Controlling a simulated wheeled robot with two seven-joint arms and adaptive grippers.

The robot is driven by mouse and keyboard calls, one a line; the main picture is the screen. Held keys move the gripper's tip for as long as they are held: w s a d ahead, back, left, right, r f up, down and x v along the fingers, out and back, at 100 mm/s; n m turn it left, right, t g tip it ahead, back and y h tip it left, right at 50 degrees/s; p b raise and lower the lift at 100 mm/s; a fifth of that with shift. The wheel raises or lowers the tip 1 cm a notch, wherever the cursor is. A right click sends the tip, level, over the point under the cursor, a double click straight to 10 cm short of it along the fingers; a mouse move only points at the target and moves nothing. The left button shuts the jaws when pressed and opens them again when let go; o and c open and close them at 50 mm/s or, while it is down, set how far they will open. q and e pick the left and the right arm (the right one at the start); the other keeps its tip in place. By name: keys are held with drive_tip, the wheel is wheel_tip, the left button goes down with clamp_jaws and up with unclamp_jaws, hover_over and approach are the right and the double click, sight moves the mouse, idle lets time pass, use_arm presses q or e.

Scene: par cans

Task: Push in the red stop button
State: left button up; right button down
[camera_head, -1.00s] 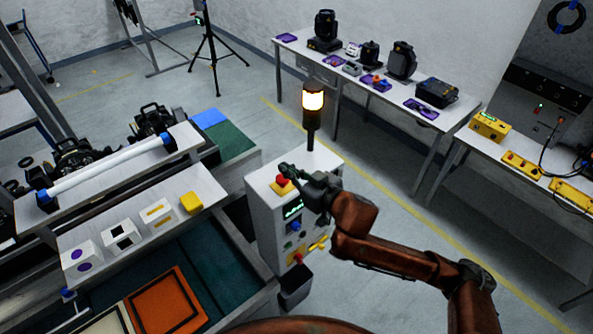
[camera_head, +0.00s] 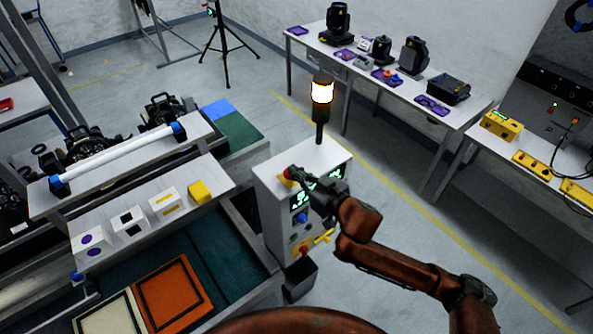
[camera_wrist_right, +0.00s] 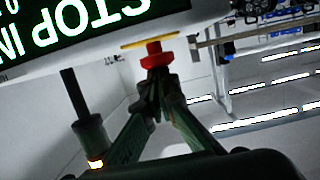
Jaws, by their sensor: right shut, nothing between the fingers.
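The red stop button (camera_head: 288,173) sits on the grey control box (camera_head: 277,212). In the right wrist view the red button (camera_wrist_right: 154,50) shows clearly, on a thin yellow plate (camera_wrist_right: 150,43). My right gripper (camera_head: 297,178) is shut and empty, its fingertips at the button and partly covering it in the head view. In the right wrist view the closed tips (camera_wrist_right: 155,68) appear to meet the button's face; how far it is pressed I cannot tell. A display (camera_wrist_right: 75,22) beside it shows "STOP IN" upside down, partly cut off. My left gripper is not in view.
A lit signal lamp (camera_head: 322,92) stands on the box behind my gripper. A blue knob (camera_head: 302,217) and a yellow handle (camera_head: 322,238) are on its front. A bench with marked white blocks (camera_head: 130,228) is to the left. Open floor lies to the right.

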drive_tip(key=shift+f, duration=0.8)
drive_tip(key=shift+r, duration=0.1)
drive_tip(key=shift+r+p, duration=0.2)
drive_tip(key=shift+p, duration=0.2)
wheel_tip(320, 180, up, 5)
drive_tip(key=p, duration=0.4)
drive_tip(key=shift+f, duration=0.15)
drive_tip(key=v, duration=1)
